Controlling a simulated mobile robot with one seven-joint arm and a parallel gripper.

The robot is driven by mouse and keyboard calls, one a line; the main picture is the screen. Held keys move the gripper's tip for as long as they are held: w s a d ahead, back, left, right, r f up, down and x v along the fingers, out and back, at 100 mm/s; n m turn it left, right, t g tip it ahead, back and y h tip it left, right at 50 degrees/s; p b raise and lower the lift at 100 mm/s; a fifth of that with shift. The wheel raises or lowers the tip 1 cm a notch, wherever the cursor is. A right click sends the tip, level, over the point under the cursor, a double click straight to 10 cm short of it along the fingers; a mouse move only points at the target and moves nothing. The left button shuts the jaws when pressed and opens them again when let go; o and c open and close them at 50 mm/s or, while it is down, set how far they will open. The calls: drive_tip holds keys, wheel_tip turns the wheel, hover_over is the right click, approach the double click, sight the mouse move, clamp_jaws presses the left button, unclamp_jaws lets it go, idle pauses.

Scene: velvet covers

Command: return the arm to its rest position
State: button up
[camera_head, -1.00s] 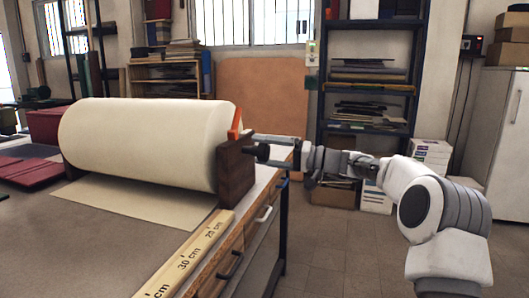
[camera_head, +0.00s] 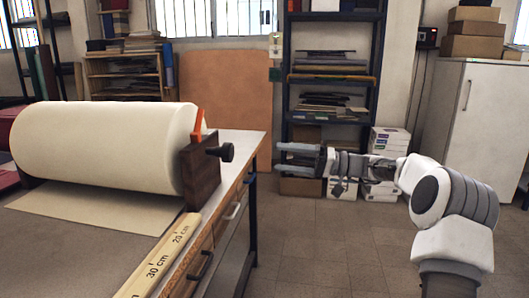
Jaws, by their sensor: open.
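My gripper (camera_head: 284,158) is at the middle of the head view, in free air to the right of the workbench. Its two fingers point left and stand apart with nothing between them. My arm stretches from the lower right to it. The cream paper roll (camera_head: 105,145) lies on the bench in a dark wooden holder (camera_head: 200,170) with an orange piece (camera_head: 198,125) on top. A dark knob (camera_head: 227,151) sticks out of the holder's right side, a gap away from my fingertips.
The workbench (camera_head: 75,245) fills the lower left, with a wooden ruler (camera_head: 160,262) along its edge and drawers (camera_head: 230,222) below. A dark shelf (camera_head: 290,90) and white boxes (camera_head: 388,142) stand behind my arm. A white cabinet (camera_head: 475,120) is at right. The tiled floor (camera_head: 330,245) is clear.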

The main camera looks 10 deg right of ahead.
drive_tip(key=shift+v, duration=0.95)
drive_tip(key=s+a+f+m+g+h, duration=0.1)
drive_tip(key=s+a+f+g+h, duration=0.2)
drive_tip(key=s+a+h, duration=0.9)
drive_tip(key=s+d+f+m+t+h, duration=0.1)
drive_tip(key=s+d+f+t+h, duration=0.15)
drive_tip(key=s, duration=1.05)
drive_tip(key=s+d+f+m+t+h, duration=0.1)
drive_tip(key=s+d+f+h, duration=0.25)
drive_tip(key=s, duration=0.95)
wheel_tip(320, 180, up, 22)
drive_tip(key=p, duration=2.1)
drive_tip(key=shift+d+p, duration=0.25)
drive_tip(key=shift+p, duration=0.1)
